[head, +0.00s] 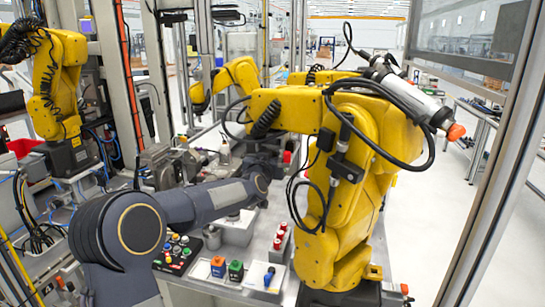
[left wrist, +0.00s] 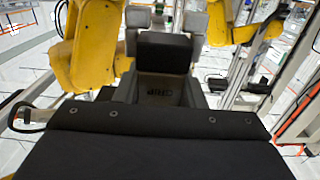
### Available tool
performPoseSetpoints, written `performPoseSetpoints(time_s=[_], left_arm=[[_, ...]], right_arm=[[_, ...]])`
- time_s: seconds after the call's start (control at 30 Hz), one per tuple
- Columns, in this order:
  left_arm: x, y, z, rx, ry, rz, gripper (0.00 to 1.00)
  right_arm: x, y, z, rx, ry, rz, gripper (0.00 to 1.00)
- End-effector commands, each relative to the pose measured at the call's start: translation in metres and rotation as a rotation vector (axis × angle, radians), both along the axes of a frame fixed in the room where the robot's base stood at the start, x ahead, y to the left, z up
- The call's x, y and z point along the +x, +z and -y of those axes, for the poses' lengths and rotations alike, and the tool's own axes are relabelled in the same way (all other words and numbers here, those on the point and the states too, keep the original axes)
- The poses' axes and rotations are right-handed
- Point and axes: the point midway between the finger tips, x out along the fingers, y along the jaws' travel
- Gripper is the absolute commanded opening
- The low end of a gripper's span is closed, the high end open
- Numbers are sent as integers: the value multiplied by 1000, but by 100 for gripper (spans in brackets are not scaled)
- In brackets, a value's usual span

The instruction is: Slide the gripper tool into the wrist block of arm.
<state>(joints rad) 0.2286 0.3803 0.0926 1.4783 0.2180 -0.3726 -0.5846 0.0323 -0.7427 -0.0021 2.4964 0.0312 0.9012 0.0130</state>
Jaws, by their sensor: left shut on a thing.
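My left gripper (head: 276,160) reaches in beside the large yellow arm (head: 350,150) in the head view; its fingertips are small and hard to make out there. In the left wrist view, the left gripper (left wrist: 166,22) has two light grey fingers, shut on a dark block between them (left wrist: 166,52), which I take to be the gripper tool. Yellow arm parts show at left (left wrist: 95,35) and right (left wrist: 240,28) of the fingers. I cannot pick out the wrist block with certainty. My right gripper is in neither view.
A worktop holds a black button box (head: 176,254), orange (head: 218,266) and green (head: 236,271) blocks, and a white block with a blue top (head: 268,277). Another yellow arm (head: 57,90) stands at left. Metal posts and hanging black cables (head: 425,150) crowd the space.

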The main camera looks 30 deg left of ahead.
Motion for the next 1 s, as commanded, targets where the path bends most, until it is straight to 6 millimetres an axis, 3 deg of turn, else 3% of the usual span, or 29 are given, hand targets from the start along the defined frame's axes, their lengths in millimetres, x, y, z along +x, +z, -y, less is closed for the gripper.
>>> performPoseSetpoints(time_s=[0.93, 0.97, 1.0], left_arm=[[0, -5, 0, 1, 1, 5, 0], [0, -5, 0, 1, 1, 5, 40], [0, -5, 0, 1, 1, 5, 45]], right_arm=[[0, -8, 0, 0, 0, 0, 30], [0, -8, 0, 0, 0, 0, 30], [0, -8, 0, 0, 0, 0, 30]])
